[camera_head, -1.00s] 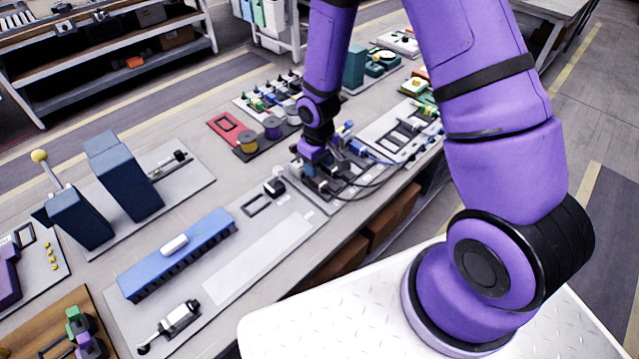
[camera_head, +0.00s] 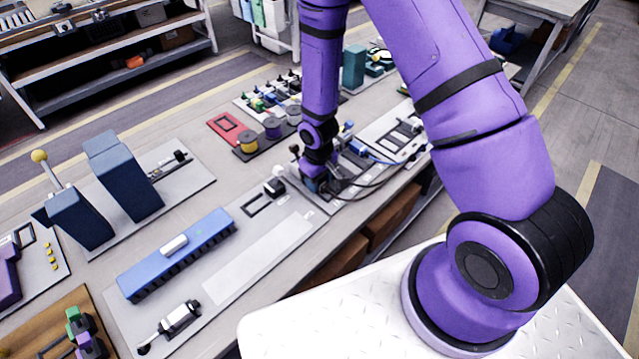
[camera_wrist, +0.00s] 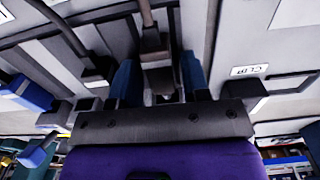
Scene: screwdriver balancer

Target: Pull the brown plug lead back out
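In the wrist view, my gripper (camera_wrist: 160,82) has its two blue fingers apart, one on each side of a brown-grey plug (camera_wrist: 157,48). The brown lead (camera_wrist: 147,12) runs from this plug to the top of the picture. A narrow gap shows between the plug and the right finger; the left finger is closer, and contact cannot be told. The plug's lower end is partly hidden by my gripper. In the head view, my gripper (camera_head: 314,182) is low over the grey socket board (camera_head: 335,203), and the plug is hidden behind my arm.
In the wrist view, a black plug (camera_wrist: 98,72) is left of my gripper and a blue plug (camera_wrist: 32,97) lies farther left. A label reading CLIP (camera_wrist: 250,70) is to the right. In the head view, a blue rail (camera_head: 180,255) and a red plate (camera_head: 228,128) stand nearby.

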